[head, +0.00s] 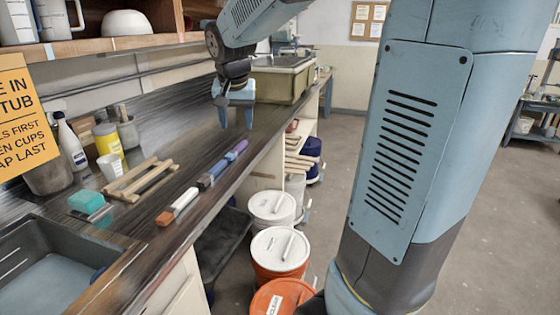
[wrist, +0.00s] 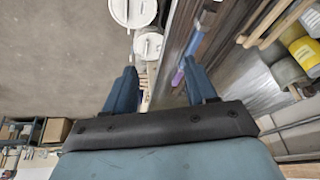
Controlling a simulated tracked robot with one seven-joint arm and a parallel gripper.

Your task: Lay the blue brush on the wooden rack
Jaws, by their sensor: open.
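The blue brush (head: 211,174) lies on the dark counter near its front edge, between an orange-and-white brush (head: 178,207) and a purple one (head: 236,150). In the wrist view the blue brush (wrist: 197,44) shows above the right finger, with the purple brush (wrist: 178,77) beside that finger. The wooden rack (head: 140,180) lies left of the brushes on the counter; its bars (wrist: 265,25) also show in the wrist view. My gripper (head: 236,120) is open and empty, fingers pointing down, beyond the brushes. In the wrist view, its fingers (wrist: 161,85) are spread apart.
A teal sponge (head: 86,200), a white cup (head: 110,167), a yellow container (head: 107,140) and a spray bottle (head: 71,145) stand around the rack. A sink (head: 60,270) is at the near left. Lidded buckets (head: 280,250) stand below the counter edge.

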